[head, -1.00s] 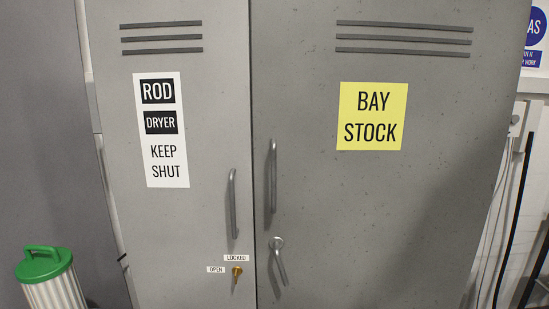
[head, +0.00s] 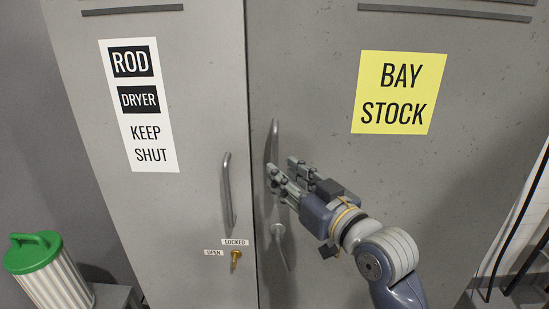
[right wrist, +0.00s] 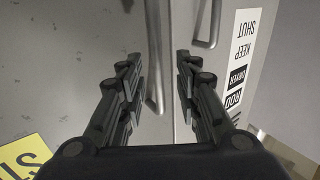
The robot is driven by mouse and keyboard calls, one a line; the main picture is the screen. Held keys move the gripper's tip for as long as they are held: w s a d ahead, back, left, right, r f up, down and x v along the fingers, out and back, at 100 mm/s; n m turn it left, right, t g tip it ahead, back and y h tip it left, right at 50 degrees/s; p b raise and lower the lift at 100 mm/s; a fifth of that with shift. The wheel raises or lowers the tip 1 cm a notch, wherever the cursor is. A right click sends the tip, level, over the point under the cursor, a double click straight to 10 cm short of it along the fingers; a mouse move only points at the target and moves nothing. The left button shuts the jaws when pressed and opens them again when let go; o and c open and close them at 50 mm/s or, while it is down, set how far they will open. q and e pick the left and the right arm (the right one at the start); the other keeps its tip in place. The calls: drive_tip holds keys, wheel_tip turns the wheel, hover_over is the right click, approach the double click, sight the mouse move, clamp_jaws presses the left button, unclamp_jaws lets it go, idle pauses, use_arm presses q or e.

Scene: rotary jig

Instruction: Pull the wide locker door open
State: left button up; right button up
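The wide locker door (head: 330,70) is the grey right-hand one with a yellow BAY STOCK sign (head: 399,92). It is shut. Its upright bar handle (head: 273,138) is near its left edge, and a lever (head: 281,248) hangs below it. My right gripper (head: 277,174) is at the handle's lower part. In the right wrist view, the right gripper (right wrist: 157,72) is open, with the handle (right wrist: 157,85) showing between its spread fingers. I cannot tell whether they touch it. The gripper hides the handle's lower part in the head view. My left gripper is not in view.
The narrow ROD DRYER door (head: 195,95) to the left is shut, with its own handle (head: 228,190) close by. A green-lidded bin (head: 40,270) stands at lower left. Cables hang at right.

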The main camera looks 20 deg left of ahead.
drive_tip(key=p+x, duration=0.1)
drive_tip(key=x, duration=0.4)
drive_tip(key=shift+d, duration=0.1)
drive_tip(key=shift+w+f, duration=0.1)
drive_tip(key=shift+w, duration=0.05)
drive_tip(key=shift+c, duration=0.6)
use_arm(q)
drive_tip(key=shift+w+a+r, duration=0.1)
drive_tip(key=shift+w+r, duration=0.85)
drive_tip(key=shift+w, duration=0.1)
use_arm(e)
clamp_jaws()
